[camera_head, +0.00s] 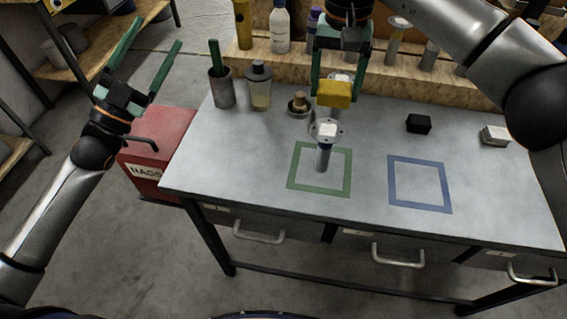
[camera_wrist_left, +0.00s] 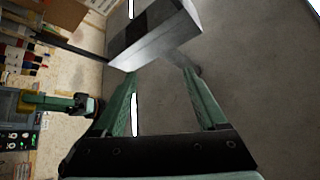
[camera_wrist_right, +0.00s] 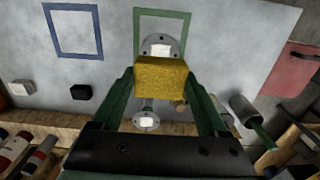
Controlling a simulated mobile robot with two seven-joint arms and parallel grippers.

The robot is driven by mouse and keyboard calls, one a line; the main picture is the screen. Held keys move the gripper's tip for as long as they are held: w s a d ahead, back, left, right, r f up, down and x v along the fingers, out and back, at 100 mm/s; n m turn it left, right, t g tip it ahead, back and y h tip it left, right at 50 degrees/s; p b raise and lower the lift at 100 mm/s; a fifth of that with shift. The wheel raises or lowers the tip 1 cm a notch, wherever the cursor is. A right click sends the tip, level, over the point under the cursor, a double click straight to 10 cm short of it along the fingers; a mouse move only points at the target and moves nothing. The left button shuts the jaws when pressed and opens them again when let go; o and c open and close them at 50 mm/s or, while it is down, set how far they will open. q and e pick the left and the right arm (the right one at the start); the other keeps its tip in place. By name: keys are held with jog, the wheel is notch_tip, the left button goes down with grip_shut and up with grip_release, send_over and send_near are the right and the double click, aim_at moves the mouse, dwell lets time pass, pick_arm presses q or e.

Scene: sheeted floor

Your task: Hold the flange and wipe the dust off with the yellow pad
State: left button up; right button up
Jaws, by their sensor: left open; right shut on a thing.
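The flange (camera_head: 325,130) stands upright on its stem within the green square outline, its round face up with a whitish patch on it. It also shows in the right wrist view (camera_wrist_right: 160,41). My right gripper (camera_head: 335,88) is shut on the yellow pad (camera_head: 334,95), which it holds above the table, behind the flange in the head view. The pad fills the space between the fingers in the right wrist view (camera_wrist_right: 161,78) and overlaps the flange's edge there; contact cannot be told. My left gripper (camera_head: 150,58) is open and empty, left of the table.
The grey table (camera_head: 240,150) has a blue square outline (camera_head: 420,184), a black block (camera_head: 418,124) and a white block (camera_head: 494,135). A cup (camera_head: 222,90), a bottle (camera_head: 258,86) and a small dish (camera_head: 299,105) stand at the back left. A red box (camera_head: 155,150) stands left of the table.

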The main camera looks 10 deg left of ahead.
pick_arm(q)
jog(key=d+f+n+g, duration=0.4)
jog(key=d+f, duration=0.7)
jog(key=f, duration=0.1)
jog(key=n+g+h, duration=0.1)
jog(key=n+g, duration=0.1)
jog(key=g, duration=0.2)
send_near(326, 137)
jog(key=shift+m+h, duration=0.3)
jog(key=shift+h, duration=0.1)
jog(key=x, duration=0.4)
jog(key=f+x, duration=0.1)
jog(key=x, duration=0.2)
jog(key=w+a+f+x, duration=0.1)
jog(key=x, duration=0.3)
jog(key=shift+w+d+f, duration=0.15)
jog(key=shift+w+f, duration=0.05)
jog(key=shift+f, duration=0.05)
grip_shut()
